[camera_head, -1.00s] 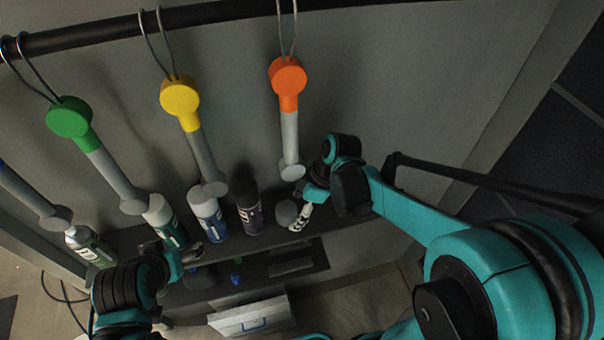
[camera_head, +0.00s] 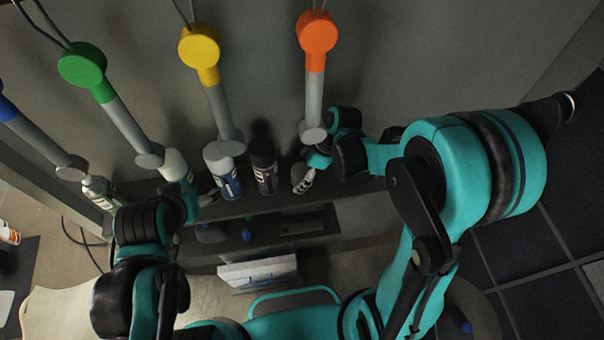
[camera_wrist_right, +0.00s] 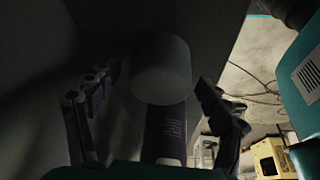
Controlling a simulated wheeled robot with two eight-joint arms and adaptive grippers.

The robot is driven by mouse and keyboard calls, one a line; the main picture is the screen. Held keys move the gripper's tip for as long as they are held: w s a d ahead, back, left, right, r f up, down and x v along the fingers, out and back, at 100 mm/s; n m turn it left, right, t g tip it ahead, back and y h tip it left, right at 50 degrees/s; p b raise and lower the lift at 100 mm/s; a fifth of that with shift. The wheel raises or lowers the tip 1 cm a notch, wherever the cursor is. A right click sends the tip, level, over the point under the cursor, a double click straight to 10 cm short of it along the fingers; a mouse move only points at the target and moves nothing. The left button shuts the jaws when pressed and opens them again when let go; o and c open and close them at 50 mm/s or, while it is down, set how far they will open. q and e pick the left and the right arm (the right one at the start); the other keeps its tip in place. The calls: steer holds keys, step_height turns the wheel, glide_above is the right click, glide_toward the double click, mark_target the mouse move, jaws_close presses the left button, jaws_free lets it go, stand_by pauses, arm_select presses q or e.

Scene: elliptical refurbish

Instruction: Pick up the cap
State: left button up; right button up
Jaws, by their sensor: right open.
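A small grey cap (camera_head: 298,171) sits on the dark shelf, right of a dark purple can (camera_head: 264,168), and is partly hidden by my right gripper (camera_head: 304,181). In the right wrist view a pale grey rounded piece (camera_wrist_right: 160,70), which looks like the cap, lies between the spread fingers of my right gripper (camera_wrist_right: 155,110). The purple can (camera_wrist_right: 165,135) shows behind or below it. The right gripper is open; whether a finger touches the cap I cannot tell. My left gripper (camera_head: 207,197) is by the shelf edge near the blue-and-white can (camera_head: 222,172); its jaws are unclear.
A teal can (camera_head: 174,168) and a green can (camera_head: 98,187) stand further left on the shelf (camera_head: 245,205). Hanging tools with green (camera_head: 82,65), yellow (camera_head: 199,46) and orange (camera_head: 317,33) heads hang close above. A white box (camera_head: 258,273) stands below.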

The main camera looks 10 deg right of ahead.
steer(key=c, duration=0.8)
steer(key=shift+r, duration=0.1)
steer(key=shift+c, duration=0.2)
